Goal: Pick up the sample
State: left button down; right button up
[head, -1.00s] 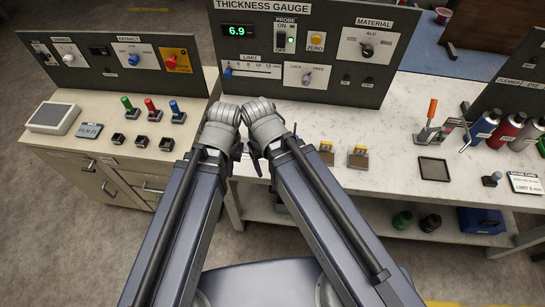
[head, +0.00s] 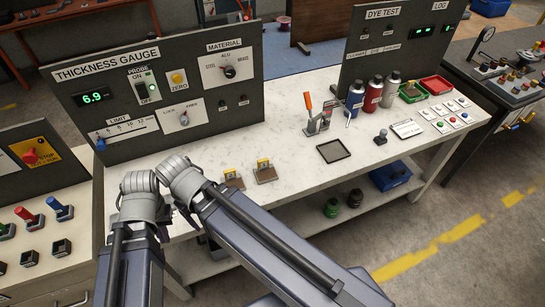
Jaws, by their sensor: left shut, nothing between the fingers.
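Two small brown-grey blocks with yellow tops lie on the white bench: a left block (head: 233,181) and a right block (head: 265,174). They look like the samples, but I cannot tell which one is meant. Both arms are folded at the bench's front left edge. My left gripper (head: 163,232) is mostly hidden between the arm links, shut and empty, left of the blocks and apart from them. My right gripper (head: 187,214) shows only as a small dark part below its wrist, also left of the blocks. I cannot see its jaws clearly.
The thickness gauge panel (head: 165,86) stands behind the blocks and reads 6.9. Right of them are a dark square tray (head: 333,151), an orange-handled clamp (head: 310,113) and several bottles, including a red one (head: 373,96). Bare bench lies between the blocks and the tray.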

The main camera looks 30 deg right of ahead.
aim_at(265, 172)
jog(key=z, duration=1)
jog(key=k+l+z, duration=0.15)
jog(key=z, duration=0.3)
jog(key=k+l+z, duration=0.25)
jog(key=z, duration=0.2)
jog(key=k+l, duration=0.05)
